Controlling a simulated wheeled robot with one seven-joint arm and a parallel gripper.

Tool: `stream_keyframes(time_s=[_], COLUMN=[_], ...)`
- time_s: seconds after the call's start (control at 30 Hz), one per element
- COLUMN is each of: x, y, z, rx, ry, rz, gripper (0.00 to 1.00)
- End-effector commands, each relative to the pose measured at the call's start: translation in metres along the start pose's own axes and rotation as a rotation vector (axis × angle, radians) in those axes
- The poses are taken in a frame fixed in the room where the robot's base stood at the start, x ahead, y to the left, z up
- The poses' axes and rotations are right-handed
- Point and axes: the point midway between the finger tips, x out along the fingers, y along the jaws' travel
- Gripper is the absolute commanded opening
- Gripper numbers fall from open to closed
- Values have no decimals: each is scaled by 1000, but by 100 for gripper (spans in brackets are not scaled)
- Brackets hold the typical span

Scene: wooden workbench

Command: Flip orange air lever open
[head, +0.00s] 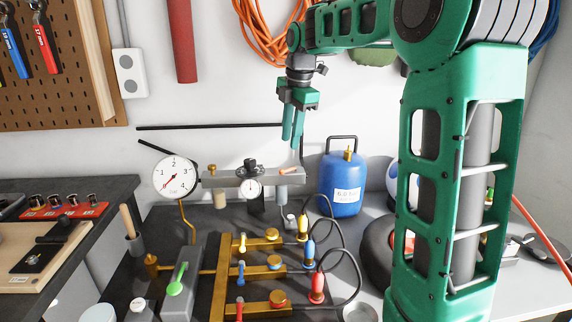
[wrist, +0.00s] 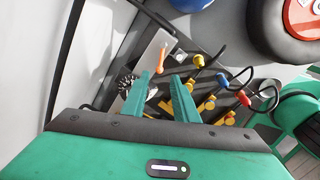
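The orange lever (head: 288,171) sits on top of the right part of a grey metal bar (head: 226,182) at the back of the bench. In the wrist view the orange lever (wrist: 162,56) shows beyond my fingertips, on the pale bar. My gripper (head: 292,140) points down above the lever, apart from it. In the wrist view my gripper (wrist: 160,82) is open, with its two green fingers spread and nothing between them. The lever's base is too small to make out clearly.
A round dial gauge (head: 175,176) stands left of the bar, and a small gauge (head: 250,189) hangs at its middle. A blue gas bottle (head: 342,182) stands close on the right. Brass pipes with coloured valves (head: 270,262) and black hoses (head: 350,262) lie in front.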

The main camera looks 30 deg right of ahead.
Motion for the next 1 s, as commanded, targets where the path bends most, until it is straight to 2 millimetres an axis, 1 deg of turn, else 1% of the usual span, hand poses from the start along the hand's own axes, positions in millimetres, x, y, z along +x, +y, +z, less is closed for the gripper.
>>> stream_keyframes(time_s=[0.03,0.3,0.4,0.5,0.7,0.97,1.0], x=[9,57,72,82,94,94,94], y=[-1,-1,-2,-1,-1,-1,-1], z=[0,-1,-1,0,0,0,0], rx=[0,2,3,3,3,3,3], ry=[1,1,1,0,0,0,0], rz=[-5,-4,-4,-2,-2,-1,-1], gripper=[27,27,27,27,27,27,20])
